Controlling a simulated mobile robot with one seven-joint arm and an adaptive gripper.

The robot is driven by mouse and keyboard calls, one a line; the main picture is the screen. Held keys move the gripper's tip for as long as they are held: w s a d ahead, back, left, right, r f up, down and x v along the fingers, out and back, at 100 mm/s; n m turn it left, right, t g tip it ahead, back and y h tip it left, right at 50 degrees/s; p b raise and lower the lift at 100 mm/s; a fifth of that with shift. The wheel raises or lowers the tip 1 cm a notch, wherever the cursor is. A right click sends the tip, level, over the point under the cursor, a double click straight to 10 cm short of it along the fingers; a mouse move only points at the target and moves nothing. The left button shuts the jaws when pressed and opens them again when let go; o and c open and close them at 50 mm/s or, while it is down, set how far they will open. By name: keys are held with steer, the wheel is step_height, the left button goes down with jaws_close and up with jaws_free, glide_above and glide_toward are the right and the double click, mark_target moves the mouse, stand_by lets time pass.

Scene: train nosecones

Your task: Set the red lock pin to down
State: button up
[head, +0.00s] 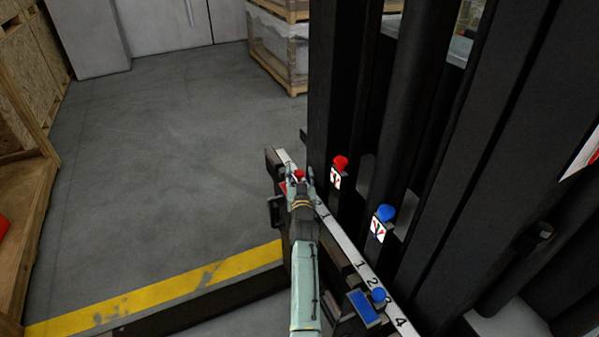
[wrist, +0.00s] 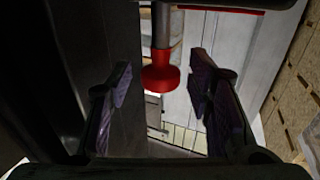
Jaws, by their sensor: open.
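In the wrist view, a red knob (wrist: 160,78) on a bare metal shaft (wrist: 162,27) shows between the two fingers of my gripper (wrist: 161,85). The fingers are apart, with a gap on each side of the knob. In the head view, my gripper (head: 300,187) is at the far end of the numbered rail (head: 337,232), with a red knob (head: 299,174) at its fingertips. A second red knob (head: 340,162) stands on a black post to the right, above a white label with a red mark (head: 336,179). I cannot tell from the pictures which red knob is the lock pin.
A blue knob (head: 386,213) sits on the frame, right of my gripper. Another blue knob (head: 379,295) and a blue block (head: 363,309) are lower on the rail. Tall black posts (head: 335,75) stand close on the right. Grey floor (head: 160,160) at left is clear.

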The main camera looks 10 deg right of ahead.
steer(key=shift+w, duration=0.3)
steer(key=shift+c, duration=0.2)
jaws_close()
stand_by(0.6)
